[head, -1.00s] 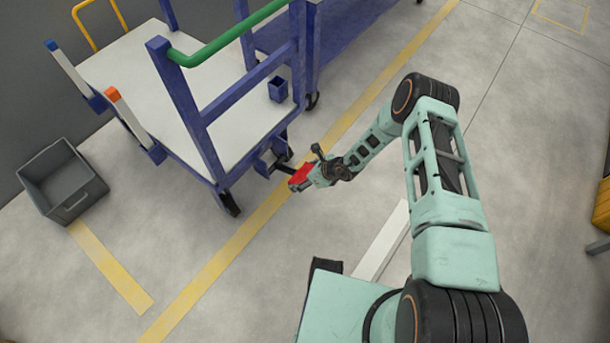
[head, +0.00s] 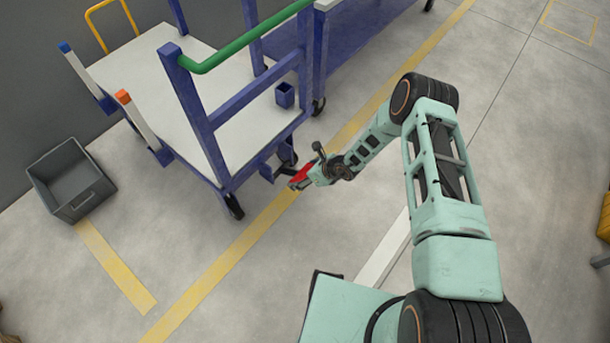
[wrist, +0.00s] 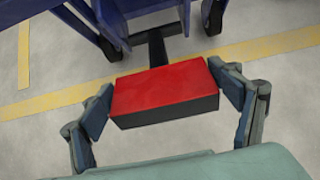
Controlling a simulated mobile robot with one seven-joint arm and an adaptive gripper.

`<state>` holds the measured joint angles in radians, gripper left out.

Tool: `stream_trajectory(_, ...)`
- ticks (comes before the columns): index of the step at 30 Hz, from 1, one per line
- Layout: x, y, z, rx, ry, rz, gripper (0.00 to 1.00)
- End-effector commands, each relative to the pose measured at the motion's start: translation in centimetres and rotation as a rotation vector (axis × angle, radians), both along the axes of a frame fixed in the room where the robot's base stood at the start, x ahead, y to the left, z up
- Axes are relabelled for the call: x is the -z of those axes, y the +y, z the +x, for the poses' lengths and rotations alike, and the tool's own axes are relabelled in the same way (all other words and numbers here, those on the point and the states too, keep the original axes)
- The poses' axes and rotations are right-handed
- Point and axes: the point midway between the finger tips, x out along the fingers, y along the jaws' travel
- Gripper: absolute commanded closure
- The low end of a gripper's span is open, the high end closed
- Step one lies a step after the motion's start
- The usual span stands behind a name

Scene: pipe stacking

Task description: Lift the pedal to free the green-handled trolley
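The trolley with the green handle (head: 245,38) is blue-framed with a pale deck (head: 240,92) and stands on its casters. Its red pedal (wrist: 165,88) is a block with a dark front edge on a dark arm below the trolley's near end. It also shows as a small red patch in the head view (head: 301,178). My gripper (wrist: 163,85) has one finger against each side of the pedal, with the block filling the gap between the fingertips. I cannot tell how far the pedal is raised.
A grey bin (head: 78,188) stands on the floor at the left. A blue-framed table or second trolley (head: 350,40) stands behind. A yellow floor line (head: 225,254) runs past the trolley's near end. The floor to the right is open up to a yellow item (head: 604,215) at the edge.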

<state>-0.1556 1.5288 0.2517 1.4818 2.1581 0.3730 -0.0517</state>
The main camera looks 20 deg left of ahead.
Motion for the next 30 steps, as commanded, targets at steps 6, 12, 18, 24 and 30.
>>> stream_trajectory(6,0.2,-0.3,-0.1,0.0,0.003,-0.006,0.03)
stream_trajectory(12,0.2,-0.4,-0.1,0.0,0.003,-0.008,0.03)
stream_trajectory(18,-1.2,-1.4,-0.5,0.0,0.003,-0.01,0.03)
stream_trajectory(24,-4.2,-3.4,-1.3,0.0,0.002,-0.01,0.03)
stream_trajectory(30,-7.1,-5.4,-2.1,0.001,0.002,-0.008,0.03)
